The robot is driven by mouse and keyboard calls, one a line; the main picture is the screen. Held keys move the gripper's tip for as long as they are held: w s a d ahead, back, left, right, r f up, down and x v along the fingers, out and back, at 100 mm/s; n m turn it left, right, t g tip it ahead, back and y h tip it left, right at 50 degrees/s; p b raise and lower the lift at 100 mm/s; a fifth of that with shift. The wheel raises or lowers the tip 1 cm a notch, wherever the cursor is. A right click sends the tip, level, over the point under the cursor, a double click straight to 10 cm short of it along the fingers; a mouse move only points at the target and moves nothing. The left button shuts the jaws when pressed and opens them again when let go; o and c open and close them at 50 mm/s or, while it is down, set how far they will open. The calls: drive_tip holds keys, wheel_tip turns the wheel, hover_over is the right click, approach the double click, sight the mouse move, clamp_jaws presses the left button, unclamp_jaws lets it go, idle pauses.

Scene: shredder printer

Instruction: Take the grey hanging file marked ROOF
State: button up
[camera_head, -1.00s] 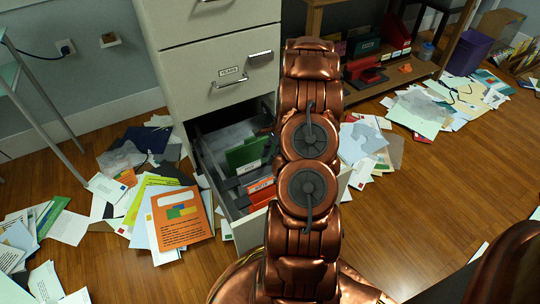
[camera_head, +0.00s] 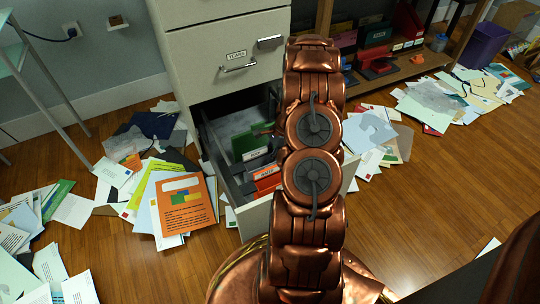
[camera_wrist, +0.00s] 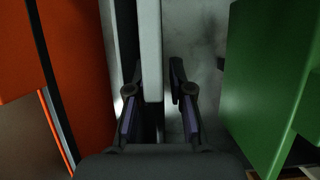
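The open bottom drawer (camera_head: 257,215) holds upright hanging files. A green file (camera_head: 248,144) stands toward the back and an orange file (camera_head: 266,183) nearer the front. A grey file edge (camera_head: 256,164) with a small white label shows between them; I cannot read ROOF on it. In the wrist view, my gripper (camera_wrist: 157,105) is open, with a finger on each side of a pale grey upright edge (camera_wrist: 151,45). The orange file (camera_wrist: 75,60) is on the left and the green file (camera_wrist: 265,80) on the right. I cannot tell whether the fingers touch the grey edge. My arm hides part of the drawer.
The cabinet's closed drawer (camera_head: 225,55) is above the open one. Loose papers (camera_head: 185,205) cover the floor to the left, with more to the right (camera_head: 372,135). A wooden shelf (camera_head: 400,70) and a purple bin (camera_head: 483,45) stand at the back right.

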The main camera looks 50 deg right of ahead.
clamp_jaws()
drive_tip(key=shift+r, duration=0.1)
drive_tip(key=shift+r+p, duration=0.9)
drive_tip(key=shift+r, duration=0.05)
wheel_tip(320, 180, up, 12)
drive_tip(key=p, duration=0.8)
drive_tip(key=shift+r+p, duration=0.15)
drive_tip(key=shift+p, duration=0.2)
